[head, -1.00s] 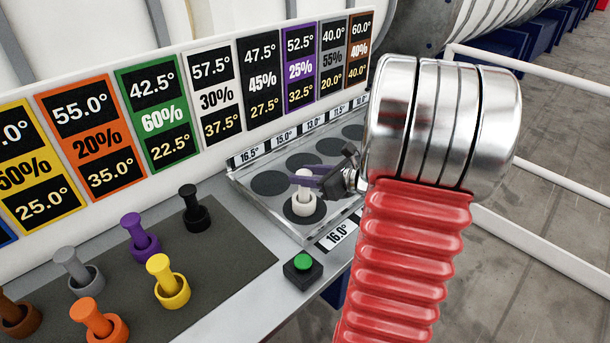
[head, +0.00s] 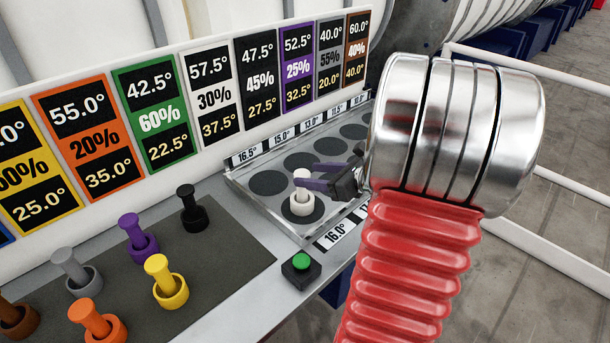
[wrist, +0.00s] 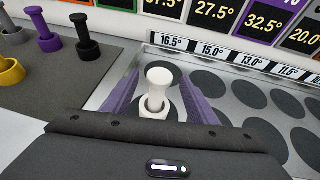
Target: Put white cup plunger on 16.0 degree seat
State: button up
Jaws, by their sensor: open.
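The white cup plunger (head: 301,204) stands upright on the dark round seat (head: 287,213) at the front left of the metal tray, beside the 16.0° label (head: 334,233). My gripper (head: 311,177) is open, with its purple fingers near the plunger's upper part. In the wrist view, the white plunger (wrist: 157,88) stands between the two spread fingers of my gripper (wrist: 160,80), with a visible gap on either side. The gripper's dark body hides the front of the tray there.
Behind the plunger lie empty seats marked 16.5° (head: 269,182) and 15.0° (head: 301,161). A green button (head: 301,261) sits at the front. Purple (head: 138,238), black (head: 192,212), yellow (head: 168,284) and other plungers stand on the grey mat at left. A sign panel rises behind.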

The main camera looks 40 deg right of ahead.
jog(key=v, duration=0.8)
jog(key=shift+s, duration=0.2)
jog(key=shift+r, duration=0.1)
dwell(0.4)
jog(key=w+a+n+g+y, duration=0.25)
jog(key=a+n+g, duration=0.35)
jog(key=a+n, duration=1.1)
jog(key=s+a+r+n+g+h, duration=0.1)
jog(key=s+a+n+h, duration=0.1)
jog(key=a+n, duration=0.6)
jog(key=s+a+r+n+h, duration=0.1)
jog(key=s+a+n+h, duration=0.1)
jog(key=s+a+n, duration=0.3)
jog(key=a+n, duration=0.3)
jog(key=n, duration=0.1)
jog(key=shift+s+a+r+g+h, duration=0.3)
jog(key=shift+a+r+g+h, duration=0.05)
jog(key=shift+r+g, duration=0.05)
jog(key=shift+d, duration=0.1)
